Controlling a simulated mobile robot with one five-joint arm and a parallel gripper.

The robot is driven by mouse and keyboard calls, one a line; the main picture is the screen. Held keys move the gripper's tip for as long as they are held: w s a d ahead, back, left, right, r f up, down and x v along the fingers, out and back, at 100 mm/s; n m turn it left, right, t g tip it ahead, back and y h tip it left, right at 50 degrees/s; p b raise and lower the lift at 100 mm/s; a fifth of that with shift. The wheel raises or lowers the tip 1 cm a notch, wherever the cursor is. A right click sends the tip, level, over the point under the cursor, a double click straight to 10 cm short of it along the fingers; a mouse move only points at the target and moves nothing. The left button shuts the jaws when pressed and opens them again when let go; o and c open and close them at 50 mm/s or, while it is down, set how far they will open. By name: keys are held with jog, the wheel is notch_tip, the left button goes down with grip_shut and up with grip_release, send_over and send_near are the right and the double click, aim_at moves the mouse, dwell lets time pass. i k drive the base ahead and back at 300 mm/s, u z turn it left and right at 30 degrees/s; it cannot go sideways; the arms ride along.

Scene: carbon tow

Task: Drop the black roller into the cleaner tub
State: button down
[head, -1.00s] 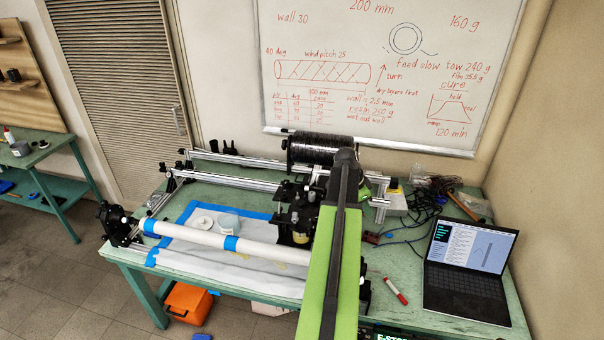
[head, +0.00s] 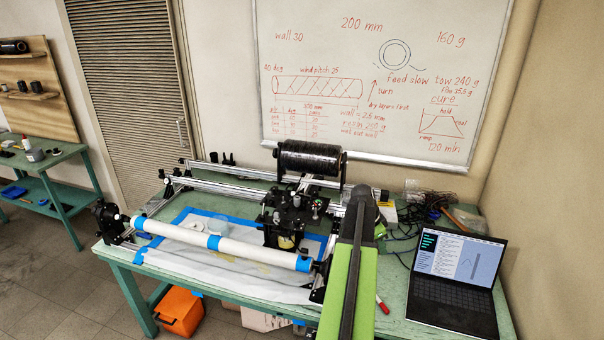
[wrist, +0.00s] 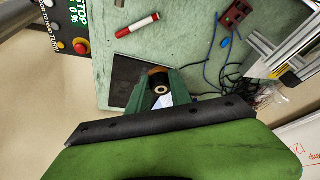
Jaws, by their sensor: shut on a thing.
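In the wrist view my gripper (wrist: 160,85) is shut on a small black roller (wrist: 161,89), with its round end and pale centre facing the camera between the green fingers. It is held above the bench near the laptop. In the head view my arm hides the gripper and the roller. A pale tub (head: 216,223) stands on the blue-taped sheet behind the white tube. Another pale tub (head: 35,155) stands on the left bench. I cannot tell which is the cleaner tub.
A winding rig with a black spool (head: 309,158) and a white tube (head: 215,243) fills the bench's middle. A laptop (head: 457,270), a red marker (wrist: 137,25) and tangled cables (head: 432,205) are on the right. An orange bin (head: 181,310) is below.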

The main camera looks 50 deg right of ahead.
aim_at(224, 235)
jog(key=z, duration=0.2)
jog(key=k, duration=0.55)
jog(key=u, duration=1.1)
jog(key=i, duration=1.65)
jog(key=z, duration=4.3)
jog(key=i, duration=0.15)
jog(key=u, duration=2.65)
jog(key=k, duration=0.15)
jog(key=z, duration=0.7)
jog(key=i, duration=0.9)
jog(key=z, duration=0.15)
